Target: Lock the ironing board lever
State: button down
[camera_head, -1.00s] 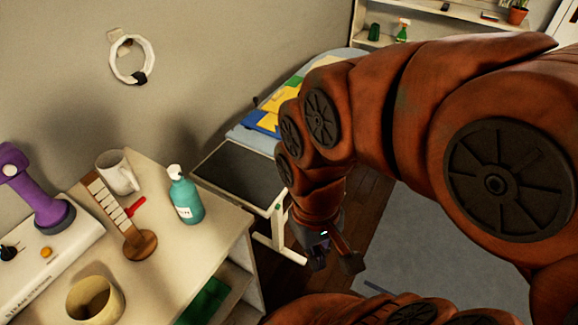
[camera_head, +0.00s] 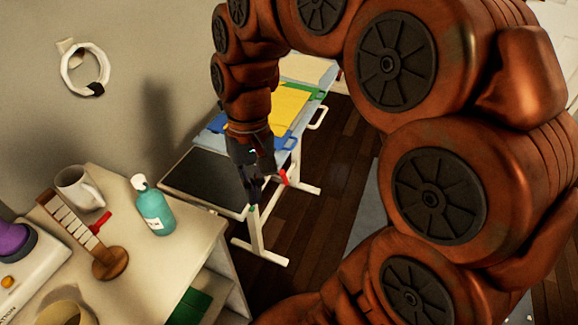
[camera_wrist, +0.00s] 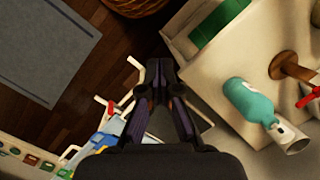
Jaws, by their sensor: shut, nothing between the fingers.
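The ironing board (camera_head: 200,178) stands beyond the dresser, with a dark flat panel at its near end and white legs. A small red part (camera_head: 283,177), likely the lever, shows at the board's right side. It also shows in the wrist view (camera_wrist: 110,107), left of the fingers. A small green mark (camera_head: 252,208) is at the panel's near right corner. My gripper (camera_head: 253,194) is shut and empty, pointing down over that corner, left of the red part. In the wrist view my gripper (camera_wrist: 159,68) hides part of the board. Whether it touches the board is unclear.
Folded clothes (camera_head: 285,105) lie on the board's far part. The dresser (camera_head: 190,245) at left holds a teal bottle (camera_head: 154,208), a mug (camera_head: 80,188) and a wooden stand (camera_head: 108,262). Open dark floor (camera_head: 330,190) lies right of the board. A wicker basket (camera_wrist: 135,5) shows in the wrist view.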

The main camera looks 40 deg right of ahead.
jog(key=w+d+f+m+y+b, duration=0.15)
jog(key=w+d+m, duration=0.25)
jog(key=w+d, duration=0.5)
jog(key=w+d+f+m+y+b, duration=0.1)
jog(key=w+d+f+m+y, duration=0.15)
jog(key=w+d, duration=0.6)
jog(key=w+d+f+m+t+b, duration=0.1)
jog(key=d+f+m, duration=0.4)
jog(key=d, duration=0.6)
jog(key=shift+w+f+h, duration=0.3)
jog(key=shift+w+h, duration=0.05)
jog(key=shift+h, duration=0.05)
jog(key=shift+a, duration=0.1)
jog(key=s+a+r+p+x, duration=0.1)
jog(key=a+x, duration=0.1)
jog(key=x, duration=1)
jog(key=shift+a+f, duration=0.25)
jog(key=shift+a, duration=0.2)
jog(key=shift+s, duration=0.1)
